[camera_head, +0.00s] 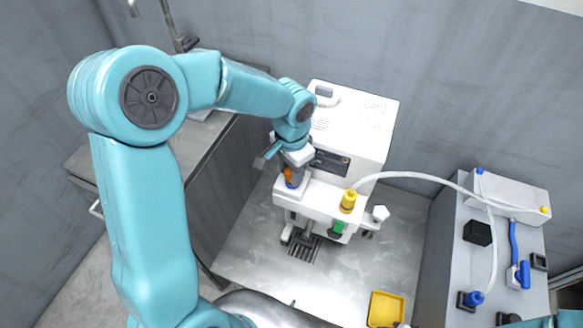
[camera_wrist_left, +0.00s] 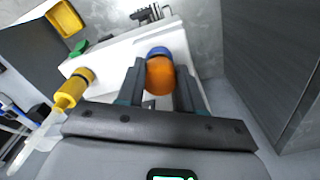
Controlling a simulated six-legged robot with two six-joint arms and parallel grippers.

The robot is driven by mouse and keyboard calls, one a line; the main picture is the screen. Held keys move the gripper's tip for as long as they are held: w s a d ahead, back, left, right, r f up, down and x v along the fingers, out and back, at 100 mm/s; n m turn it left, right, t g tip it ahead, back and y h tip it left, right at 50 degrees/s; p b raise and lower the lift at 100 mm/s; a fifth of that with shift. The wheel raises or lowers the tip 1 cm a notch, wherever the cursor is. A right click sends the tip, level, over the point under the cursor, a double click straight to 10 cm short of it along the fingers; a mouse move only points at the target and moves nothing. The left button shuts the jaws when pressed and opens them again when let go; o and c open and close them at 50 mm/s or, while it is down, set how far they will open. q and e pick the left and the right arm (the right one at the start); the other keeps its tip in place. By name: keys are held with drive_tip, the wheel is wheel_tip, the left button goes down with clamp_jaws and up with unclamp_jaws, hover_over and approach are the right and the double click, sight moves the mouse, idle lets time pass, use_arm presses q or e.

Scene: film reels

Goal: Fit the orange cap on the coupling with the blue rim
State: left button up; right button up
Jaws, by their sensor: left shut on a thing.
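The orange cap (camera_head: 288,174) is between the fingers of my left gripper (camera_head: 287,166), over the front ledge of the white machine. In the left wrist view the orange cap (camera_wrist_left: 159,76) shows between the two dark fingers of my left gripper (camera_wrist_left: 160,84), which is shut on it. The coupling with the blue rim (camera_wrist_left: 158,52) is right at the far end of the cap; the blue rim also shows in the head view (camera_head: 291,184) just below the cap. I cannot tell whether cap and rim touch or are seated. My right gripper is not in view.
A yellow plug (camera_head: 348,202) with a pale hose stands on the white machine (camera_head: 356,120), right of the cap. A green part (camera_head: 338,227) is below it. A yellow tray (camera_head: 386,309) lies on the metal table. A grey bench with blue fittings (camera_head: 473,298) stands right.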

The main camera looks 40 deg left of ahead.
use_arm(q)
drive_tip(key=shift+f+b, duration=0.3)
drive_tip(key=shift+f, duration=0.1)
drive_tip(key=o, duration=0.7)
drive_tip(key=shift+r, duration=0.1)
wheel_tip(320, 180, up, 11)
drive_tip(key=p, duration=0.8)
drive_tip(key=shift+p, duration=0.4)
